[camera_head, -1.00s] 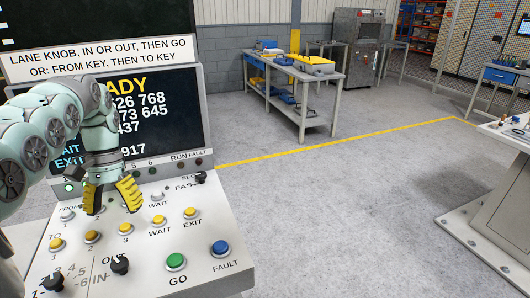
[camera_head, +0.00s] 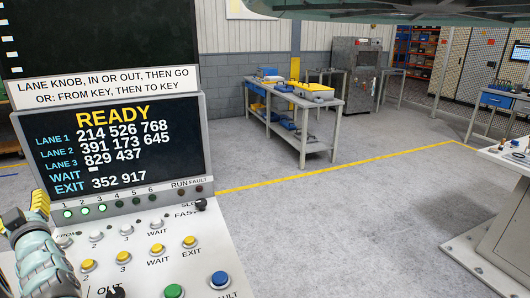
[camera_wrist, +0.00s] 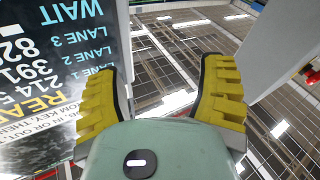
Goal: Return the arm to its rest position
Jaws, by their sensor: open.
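My gripper (camera_head: 40,203) is at the left edge of the head view, beside the lower left of the control panel's screen, with a yellow finger pointing up. In the wrist view its two yellow fingers (camera_wrist: 160,68) are spread apart with nothing between them. My pale green arm fills the lower left corner of the head view and hides part of the panel. The control panel (camera_head: 140,208) has a screen (camera_head: 185,125) reading READY with lane numbers. The screen also shows upside down at the left of the wrist view (camera_wrist: 50,105).
The panel carries a green button (camera_head: 174,291), a blue button (camera_head: 220,280) and several yellow ones. A workbench (camera_head: 300,100) stands behind, and a white table (camera_head: 510,157) is at the right. The floor (camera_head: 340,215) between is clear. A dark green edge (camera_head: 400,14) crosses the top.

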